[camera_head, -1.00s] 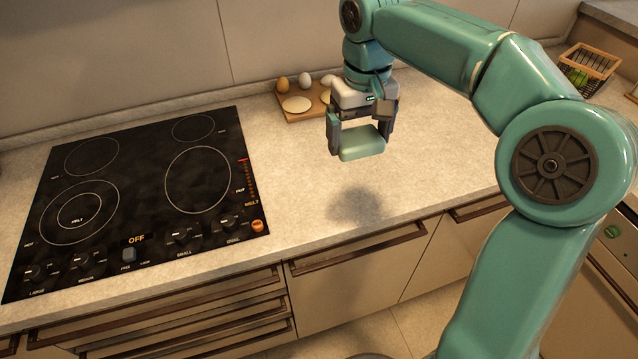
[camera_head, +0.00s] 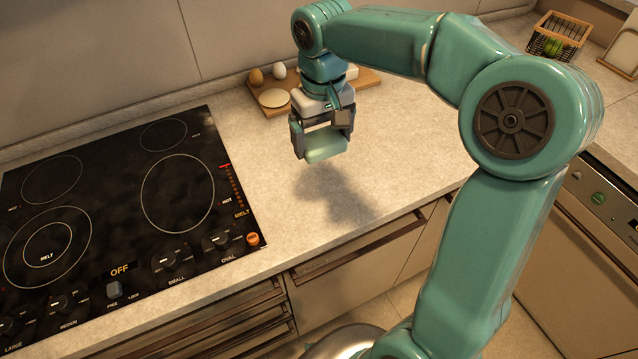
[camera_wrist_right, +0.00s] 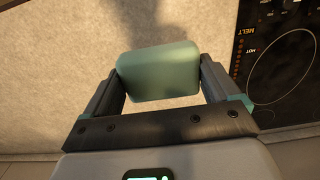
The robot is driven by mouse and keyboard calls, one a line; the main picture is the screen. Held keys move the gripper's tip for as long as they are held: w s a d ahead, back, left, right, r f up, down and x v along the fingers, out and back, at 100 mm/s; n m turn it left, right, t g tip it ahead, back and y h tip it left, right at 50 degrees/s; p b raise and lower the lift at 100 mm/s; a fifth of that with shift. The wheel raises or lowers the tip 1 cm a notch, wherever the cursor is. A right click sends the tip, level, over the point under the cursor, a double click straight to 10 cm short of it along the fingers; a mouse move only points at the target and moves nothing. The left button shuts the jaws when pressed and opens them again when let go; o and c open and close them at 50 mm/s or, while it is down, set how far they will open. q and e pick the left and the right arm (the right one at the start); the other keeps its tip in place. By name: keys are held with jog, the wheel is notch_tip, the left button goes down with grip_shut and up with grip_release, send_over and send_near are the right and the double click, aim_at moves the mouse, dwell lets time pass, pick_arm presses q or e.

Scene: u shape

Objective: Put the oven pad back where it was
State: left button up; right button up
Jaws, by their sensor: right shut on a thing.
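The oven pad (camera_head: 325,146) is a small green rounded block. My right gripper (camera_head: 322,143) is shut on it and holds it above the beige counter, to the right of the cooktop. In the right wrist view the pad (camera_wrist_right: 158,72) sits between the two dark fingers of the gripper (camera_wrist_right: 160,85), slightly tilted. A shadow of the arm and pad falls on the counter below. My left gripper is not in view.
The black cooktop (camera_head: 110,215), its display reading OFF, fills the left of the counter (camera_head: 400,150). A wooden board (camera_head: 365,79) with eggs stands behind the gripper. A wire basket (camera_head: 556,38) is at the back right. Counter right of the gripper is clear.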

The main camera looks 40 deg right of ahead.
send_near(321, 193)
notch_tip(321, 193, down, 5)
jog(key=shift+s+a+f, duration=0.1)
jog(key=shift+s+f, duration=0.05)
jog(key=shift+f, duration=0.5)
jog(key=shift+f+b, duration=0.1)
jog(key=shift+b, duration=0.2)
jog(key=o, duration=0.5)
jog(key=shift+o, duration=0.8)
jog(key=shift+r, duration=0.35)
notch_tip(321, 193, up, 12)
jog(key=shift+f+p, duration=0.15)
jog(key=shift+p, duration=0.25)
